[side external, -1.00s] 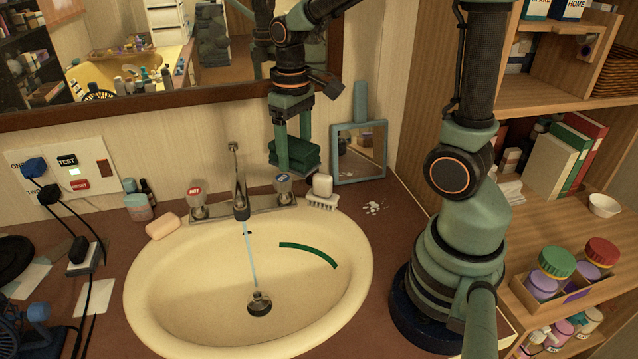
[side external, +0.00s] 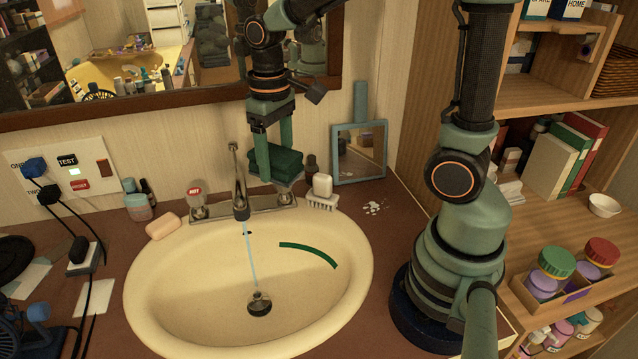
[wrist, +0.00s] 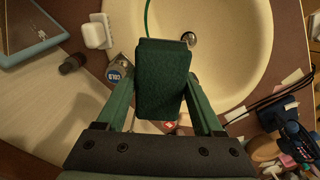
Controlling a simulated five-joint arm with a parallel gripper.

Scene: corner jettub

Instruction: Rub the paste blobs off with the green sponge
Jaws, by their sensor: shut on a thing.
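My gripper (side external: 273,150) is shut on the dark green sponge (side external: 280,163). It holds the sponge over the back rim of the sink, in front of the cold tap, which it partly hides. In the wrist view the sponge (wrist: 162,82) sits between the two fingers, with the COLD knob (wrist: 118,75) just to its left. The white paste blobs (side external: 374,208) lie on the brown counter to the right of the sink, beside a white brush. The sponge is apart from them, to their left. The blobs do not show clearly in the wrist view.
The faucet (side external: 240,190) runs water into the cream sink (side external: 180,290). The white brush (side external: 322,193) and a blue-framed mirror (side external: 359,152) stand near the blobs. A soap bar (side external: 163,226) lies left of the sink. A dark bottle (side external: 311,166) stands behind the brush.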

